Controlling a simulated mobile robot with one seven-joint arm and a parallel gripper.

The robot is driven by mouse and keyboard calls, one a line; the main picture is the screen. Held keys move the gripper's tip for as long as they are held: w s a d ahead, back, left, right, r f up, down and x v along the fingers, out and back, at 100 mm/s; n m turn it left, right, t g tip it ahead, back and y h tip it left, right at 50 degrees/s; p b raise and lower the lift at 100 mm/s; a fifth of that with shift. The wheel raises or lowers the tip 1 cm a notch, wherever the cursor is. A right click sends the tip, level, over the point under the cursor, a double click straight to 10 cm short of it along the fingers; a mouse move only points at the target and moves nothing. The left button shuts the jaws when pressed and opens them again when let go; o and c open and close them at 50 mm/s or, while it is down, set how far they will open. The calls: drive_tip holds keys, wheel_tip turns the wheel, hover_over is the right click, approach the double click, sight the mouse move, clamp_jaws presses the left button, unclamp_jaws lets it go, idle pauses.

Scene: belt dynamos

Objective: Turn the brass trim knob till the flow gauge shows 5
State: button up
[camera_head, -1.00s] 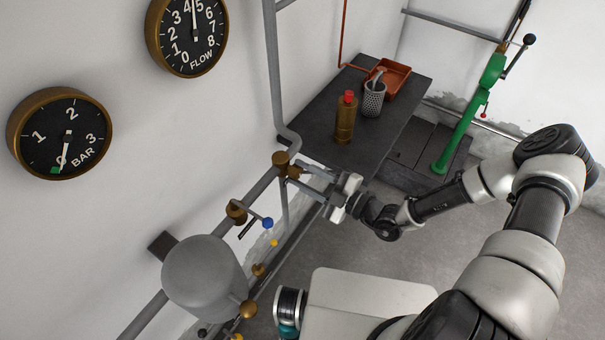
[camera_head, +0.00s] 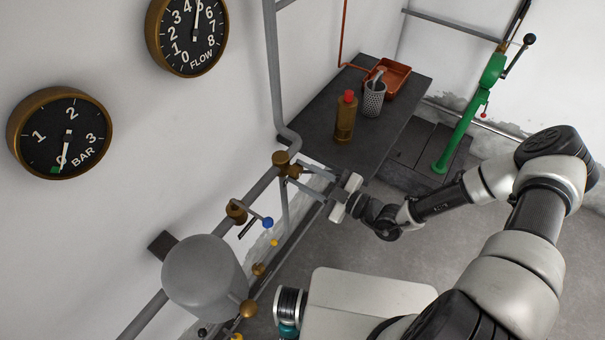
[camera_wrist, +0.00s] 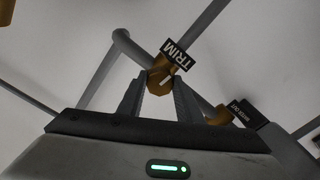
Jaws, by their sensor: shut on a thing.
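The flow gauge (camera_head: 187,38) hangs on the wall at the top left, its upper rim cut off by the picture edge. Its needle points up and slightly right, at or very near the 5, past the 4. The brass trim knob (camera_wrist: 159,80) shows in the wrist view below a black TRIM label (camera_wrist: 177,55), with a pale mark on its face. My gripper (camera_wrist: 158,92) is shut on the knob, one finger on each side. In the head view my gripper (camera_head: 297,180) reaches the brass fitting on the pipe; the knob is partly hidden there.
A bar gauge (camera_head: 60,134) reads about 0. A grey tank (camera_head: 204,279), a blue knob (camera_head: 267,223) and smaller brass knobs lie along the pipe. A dark bench (camera_head: 320,118) holds a bottle (camera_head: 345,120), a perforated cup (camera_head: 373,100) and a copper tray (camera_head: 397,79).

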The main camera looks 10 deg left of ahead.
drive_tip(key=o, duration=1)
drive_tip(key=shift+o, duration=0.2)
drive_tip(key=b+v, duration=0.2)
drive_tip(key=v, duration=1.5)
drive_tip(key=shift+d, duration=0.2)
drive_tip(key=shift+s, duration=0.15)
